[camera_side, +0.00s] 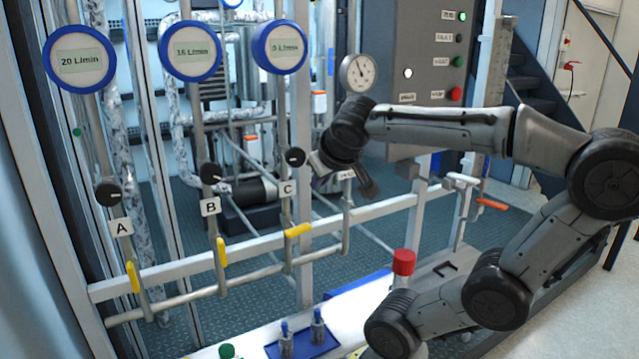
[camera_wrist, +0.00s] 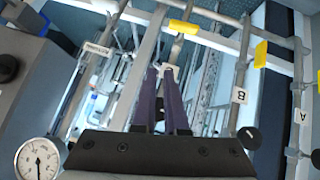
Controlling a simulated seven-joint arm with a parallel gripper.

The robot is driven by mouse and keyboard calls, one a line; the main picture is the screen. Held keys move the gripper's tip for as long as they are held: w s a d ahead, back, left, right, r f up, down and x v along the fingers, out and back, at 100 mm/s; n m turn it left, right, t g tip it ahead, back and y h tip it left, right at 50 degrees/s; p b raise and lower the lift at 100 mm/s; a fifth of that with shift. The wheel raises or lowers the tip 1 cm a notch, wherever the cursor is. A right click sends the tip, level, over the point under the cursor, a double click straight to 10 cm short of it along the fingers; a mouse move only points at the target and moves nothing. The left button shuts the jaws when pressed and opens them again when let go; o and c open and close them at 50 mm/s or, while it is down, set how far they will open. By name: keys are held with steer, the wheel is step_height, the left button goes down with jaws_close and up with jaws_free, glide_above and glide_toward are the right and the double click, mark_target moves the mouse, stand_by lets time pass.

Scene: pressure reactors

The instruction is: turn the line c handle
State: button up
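The line C handle (camera_side: 298,230) is a yellow lever set crosswise on the pipe below the C label (camera_side: 287,189). In the wrist view the line C handle (camera_wrist: 184,27) shows near the top, beyond the fingertips. My gripper (camera_side: 340,182) is right of the C label and above the handle, apart from it. In the wrist view my gripper (camera_wrist: 160,72) has two dark fingers with a gap between them and holds nothing that I can see. The C label is not readable in the wrist view. The line C display (camera_side: 280,47) appears to read 0 L/min.
The line B handle (camera_side: 221,252) and line A handle (camera_side: 133,277) lie along their pipes. A black knob (camera_side: 295,157) sits on line C near my gripper. A grey rail (camera_side: 380,208) crosses the pipes. A red-capped bottle (camera_side: 403,262) and blue tray (camera_side: 303,345) are below.

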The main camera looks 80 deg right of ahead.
steer(key=shift+o, duration=1.2)
steer(key=shift+s+r+n, duration=0.1)
steer(key=shift+n, duration=0.2)
steer(key=shift+o, duration=1.1)
steer(key=shift+s+n, duration=0.3)
steer(key=shift+n, duration=0.3)
steer(key=n, duration=0.1)
steer(key=s+f+n+g, duration=0.1)
steer(key=s+d+n+g, duration=0.1)
steer(key=n, duration=0.1)
steer(key=shift+s+f, duration=0.15)
steer(key=shift+f, duration=0.1)
steer(key=m+g+h, duration=0.3)
steer(key=m+h, duration=0.8)
steer(key=m, duration=2.2)
glide_toward(301, 226)
steer(key=d, duration=1.2)
steer(key=shift+w+r, duration=0.2)
